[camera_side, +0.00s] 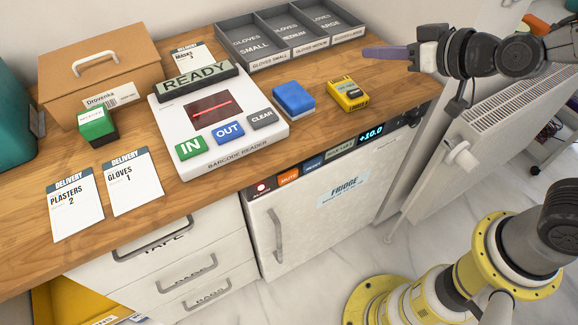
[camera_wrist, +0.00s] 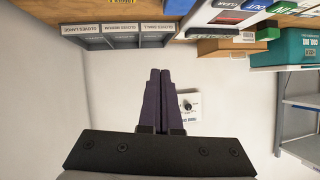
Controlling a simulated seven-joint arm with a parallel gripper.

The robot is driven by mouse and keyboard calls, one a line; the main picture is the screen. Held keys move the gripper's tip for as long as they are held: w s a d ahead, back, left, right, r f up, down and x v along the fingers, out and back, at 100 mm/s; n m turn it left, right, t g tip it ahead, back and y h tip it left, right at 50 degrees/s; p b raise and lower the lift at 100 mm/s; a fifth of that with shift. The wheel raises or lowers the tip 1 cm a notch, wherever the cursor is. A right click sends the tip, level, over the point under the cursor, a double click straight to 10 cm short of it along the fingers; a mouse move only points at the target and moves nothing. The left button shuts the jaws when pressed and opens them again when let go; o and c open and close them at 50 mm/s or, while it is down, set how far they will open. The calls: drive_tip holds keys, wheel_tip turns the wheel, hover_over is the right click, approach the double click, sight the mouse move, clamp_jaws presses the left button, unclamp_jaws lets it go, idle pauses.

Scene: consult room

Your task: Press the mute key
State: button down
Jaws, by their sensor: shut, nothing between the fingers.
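The mute key (camera_side: 288,177) is an orange key on the dark control strip along the top front edge of the white fridge (camera_side: 330,205), in the side view. It sits between a dark red key (camera_side: 262,188) and a blue key (camera_side: 314,163). My gripper (camera_side: 366,52) is up at the upper right of the side view, level and pointing left, well away from the strip. Its purple fingers are together and empty, as the wrist view also shows (camera_wrist: 160,71). The control strip does not show in the wrist view.
The strip also has a green key (camera_side: 341,148) and a display (camera_side: 371,132) reading +10.0. On the wooden counter stand a barcode reader (camera_side: 248,146), a blue box (camera_side: 293,98), a yellow box (camera_side: 347,95), and a grey glove tray (camera_side: 357,35). A radiator (camera_side: 480,140) stands at right.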

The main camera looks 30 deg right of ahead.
drive_tip(key=w+a+f, duration=0.1)
drive_tip(key=a+f, duration=0.4)
drive_tip(key=f, duration=0.1)
drive_tip(key=n+g, duration=0.3)
drive_tip(key=n, duration=0.4)
approach(288, 177)
drive_tip(key=s+a+f, duration=0.1)
drive_tip(key=s+f, duration=0.5)
drive_tip(key=shift+w+a+y, duration=0.1)
drive_tip(key=shift+a+y, duration=0.15)
drive_tip(key=shift+y, duration=0.05)
drive_tip(key=w, duration=0.9)
idle(0.5)
drive_tip(key=shift+w, duration=0.35)
